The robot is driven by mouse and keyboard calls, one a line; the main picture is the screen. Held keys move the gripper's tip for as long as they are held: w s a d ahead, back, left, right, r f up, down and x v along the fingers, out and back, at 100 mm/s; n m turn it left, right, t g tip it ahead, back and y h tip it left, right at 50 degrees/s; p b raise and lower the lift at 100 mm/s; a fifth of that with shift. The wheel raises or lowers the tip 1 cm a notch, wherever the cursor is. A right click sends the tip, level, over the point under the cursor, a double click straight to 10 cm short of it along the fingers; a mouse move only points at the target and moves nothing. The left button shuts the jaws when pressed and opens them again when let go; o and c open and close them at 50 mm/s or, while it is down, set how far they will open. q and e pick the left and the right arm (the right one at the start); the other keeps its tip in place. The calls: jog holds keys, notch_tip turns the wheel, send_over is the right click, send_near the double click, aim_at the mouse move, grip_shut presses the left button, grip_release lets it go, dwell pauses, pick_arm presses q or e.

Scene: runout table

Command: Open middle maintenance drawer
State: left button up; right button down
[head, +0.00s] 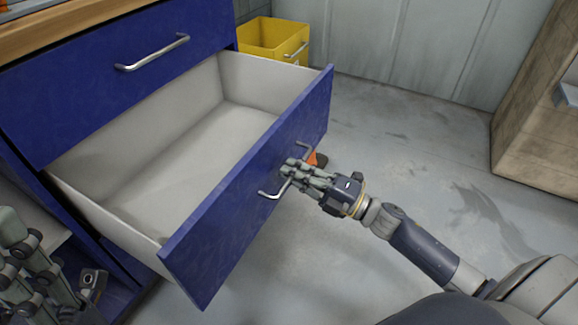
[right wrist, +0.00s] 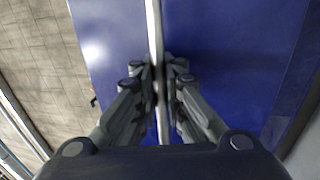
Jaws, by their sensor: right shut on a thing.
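The blue middle drawer (head: 252,190) stands far out of the cabinet, and its pale inside (head: 190,150) is empty. Its front also fills much of the right wrist view (right wrist: 235,60). My right gripper (head: 290,170) is shut on the drawer's metal bar handle (head: 268,194). In the right wrist view the handle (right wrist: 154,40) runs between the fingers of the right gripper (right wrist: 160,85). My left gripper (head: 30,255) shows only in part at the lower left edge of the head view, and its fingertips are not clear.
A closed blue drawer (head: 100,75) with a metal handle (head: 152,52) sits above, under a wooden top (head: 70,25). A yellow bin (head: 272,38) stands behind. An orange thing (head: 316,159) shows behind the right gripper. A wooden box (head: 535,115) stands at the right. The grey floor (head: 420,130) between is mostly clear.

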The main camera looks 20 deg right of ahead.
jog(key=shift+f, duration=0.15)
jog(key=c, duration=1.7)
grip_release()
jog(key=v, duration=1.2)
